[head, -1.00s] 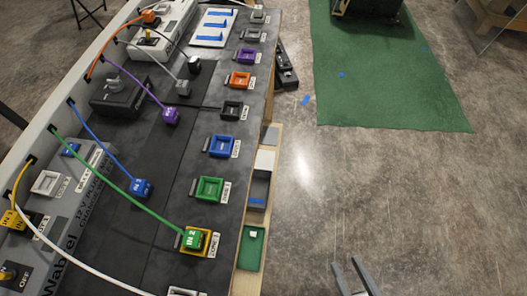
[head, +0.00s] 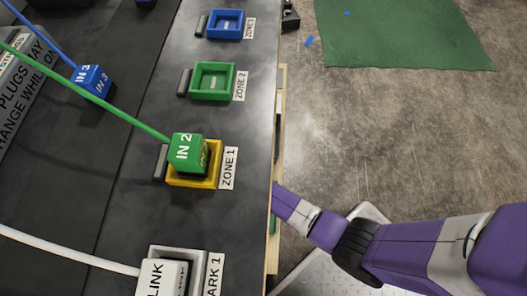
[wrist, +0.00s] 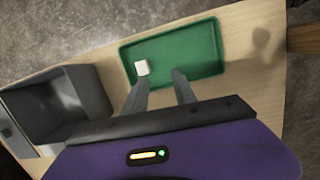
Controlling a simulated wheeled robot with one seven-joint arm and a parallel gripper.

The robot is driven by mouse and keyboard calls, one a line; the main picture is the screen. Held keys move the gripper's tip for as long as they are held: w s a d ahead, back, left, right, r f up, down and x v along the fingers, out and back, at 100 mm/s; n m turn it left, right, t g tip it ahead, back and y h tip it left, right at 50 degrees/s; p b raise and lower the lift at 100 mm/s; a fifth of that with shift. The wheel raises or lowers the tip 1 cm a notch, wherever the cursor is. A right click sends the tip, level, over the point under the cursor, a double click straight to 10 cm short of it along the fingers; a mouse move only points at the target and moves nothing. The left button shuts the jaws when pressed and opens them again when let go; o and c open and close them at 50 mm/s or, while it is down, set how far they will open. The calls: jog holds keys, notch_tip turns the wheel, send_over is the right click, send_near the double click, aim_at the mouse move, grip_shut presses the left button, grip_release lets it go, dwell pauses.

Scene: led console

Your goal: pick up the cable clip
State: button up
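A small white block, which looks like the cable clip (wrist: 142,68), lies in the left part of a green tray (wrist: 205,48) in the wrist view. My gripper (wrist: 160,79) is open and empty over the tray's near edge. Its left fingertip is just below the white block in the picture, and its right fingertip is farther right over the tray's green floor. I cannot tell the height between the fingers and the tray. In the head view, the console's edge hides the gripper, the clip and nearly all of the tray.
A dark grey open bin (wrist: 60,105) stands left of the tray on a light wooden shelf (wrist: 245,85). In the head view, the console top (head: 225,225) carries a green IN 2 plug (head: 187,152) in the yellow Zone 1 socket (head: 205,182). A white-cabled LINK plug (head: 160,277) sits nearby.

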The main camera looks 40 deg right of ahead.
jog(key=shift+w+d+f+n+g+h+b, duration=0.1)
jog(key=shift+w+d+f+g+h+b, duration=0.05)
jog(key=shift+w+d+g+b, duration=0.2)
jog(key=shift+w+d+f+n+g+h+b, duration=0.1)
jog(key=shift+w+f+h+b, duration=0.15)
jog(key=shift+w, duration=0.25)
jog(key=shift+w+d+f+n+g+h+b, duration=0.1)
jog(key=shift+w+d+g+b, duration=0.15)
jog(key=shift+w+b, duration=0.15)
jog(key=shift+d+f+g+b, duration=0.3)
jog(key=shift+d+f+b, duration=0.45)
jog(key=shift+b, duration=0.2)
jog(key=b+x, duration=0.2)
jog(key=x, duration=0.1)
jog(key=b+x, duration=0.2)
jog(key=shift+w+f, duration=0.2)
jog(key=shift+w, duration=0.05)
jog(key=shift+r, duration=0.1)
grip_shut()
